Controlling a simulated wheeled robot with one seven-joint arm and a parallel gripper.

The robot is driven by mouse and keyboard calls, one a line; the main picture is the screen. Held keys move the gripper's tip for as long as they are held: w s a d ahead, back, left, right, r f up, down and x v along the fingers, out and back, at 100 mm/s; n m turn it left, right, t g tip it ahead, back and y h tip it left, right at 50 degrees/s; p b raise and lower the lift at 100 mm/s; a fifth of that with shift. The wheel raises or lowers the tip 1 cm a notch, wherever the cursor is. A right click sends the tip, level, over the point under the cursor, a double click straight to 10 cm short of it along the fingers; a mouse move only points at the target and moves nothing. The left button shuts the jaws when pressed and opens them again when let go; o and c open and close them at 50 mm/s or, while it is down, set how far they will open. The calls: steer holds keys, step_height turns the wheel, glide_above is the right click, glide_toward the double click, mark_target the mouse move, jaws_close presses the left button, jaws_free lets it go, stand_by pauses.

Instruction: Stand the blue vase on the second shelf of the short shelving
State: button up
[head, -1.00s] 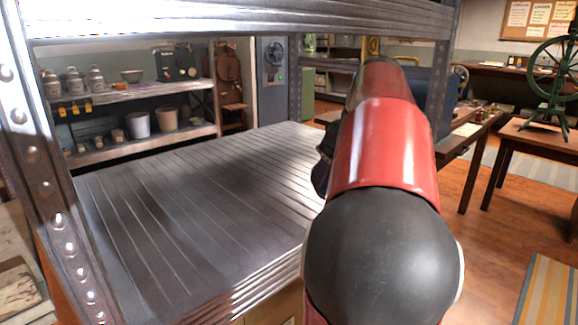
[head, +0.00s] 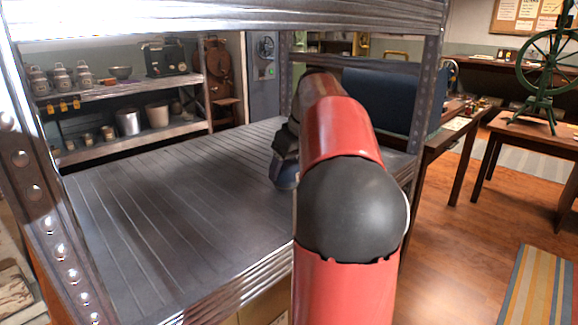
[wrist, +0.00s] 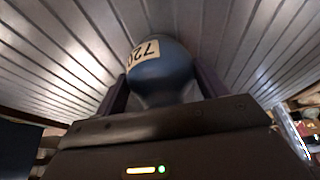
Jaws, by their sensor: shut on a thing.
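The blue vase (wrist: 162,72) has a rounded body and a pale label reading 720, upside down in the wrist view. My gripper (wrist: 162,88) is shut on it, one dark finger on each side. Ribbed grey metal fills the view behind the vase. In the head view my gripper (head: 286,150) is inside the metal shelving, low over the ribbed shelf board (head: 170,205). A small dark blue part of the vase (head: 286,180) shows below it, mostly hidden by my gripper. I cannot tell whether the vase touches the board.
A shelf board (head: 230,20) runs above, and a metal post (head: 45,190) stands at the left. The board is bare left of my gripper. Behind are shelves with jars and pots (head: 130,120). Tables (head: 500,140) stand at the right.

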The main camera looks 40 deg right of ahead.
steer(key=o, duration=1.1)
steer(key=shift+f, duration=0.1)
steer(key=p+v, duration=0.1)
steer(key=v, duration=0.4)
steer(key=shift+w+r, duration=0.1)
steer(key=shift+r, duration=0.15)
steer(key=s, duration=0.4)
steer(key=s+b, duration=0.1)
steer(key=s, duration=0.3)
steer(key=s+d, duration=0.1)
steer(key=s, duration=0.3)
steer(key=shift+s+f+b, duration=0.1)
steer(key=shift+b, duration=0.3)
